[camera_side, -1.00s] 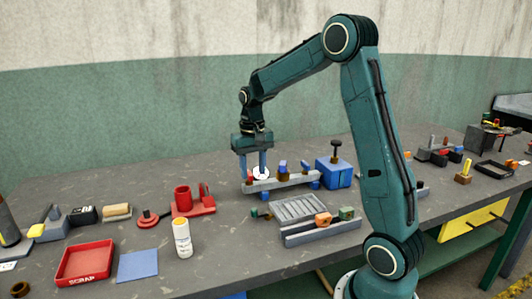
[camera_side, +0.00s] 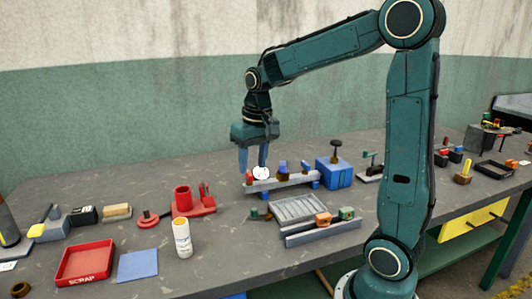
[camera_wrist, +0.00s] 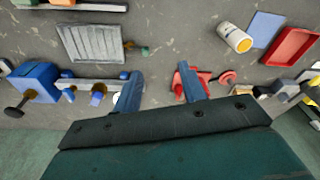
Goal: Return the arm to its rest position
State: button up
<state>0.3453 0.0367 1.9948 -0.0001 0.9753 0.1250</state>
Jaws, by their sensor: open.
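My gripper (camera_side: 253,160) has two blue fingers, spread apart with nothing between them. It hangs pointing down, just above the left end of a grey rail fixture (camera_side: 290,180). A white round piece (camera_side: 261,173) and a red piece sit at that end of the rail, close below the fingertips. In the wrist view the open fingers (camera_wrist: 160,85) show with bare bench between them. The rail (camera_wrist: 100,84) lies by the left finger there. My arm is raised and bent, reaching left over the bench.
A blue vise-like block (camera_side: 334,173) stands at the rail's right end. A slotted grey tray (camera_side: 297,209) lies in front. A red fixture (camera_side: 193,203), a white bottle (camera_side: 182,238), a red scrap tray (camera_side: 84,263) and a blue mat (camera_side: 137,265) lie to the left. Space above the bench is free.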

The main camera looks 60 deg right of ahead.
jog(key=s+a+r+n+t, duration=0.3)
jog(key=s+a, duration=0.9)
jog(key=s, duration=0.4)
jog(key=shift+a+n+t+y, duration=0.15)
jog(key=shift+n+t+y, duration=0.25)
jog(key=shift+n, duration=0.8)
jog(key=shift+s, duration=0.1)
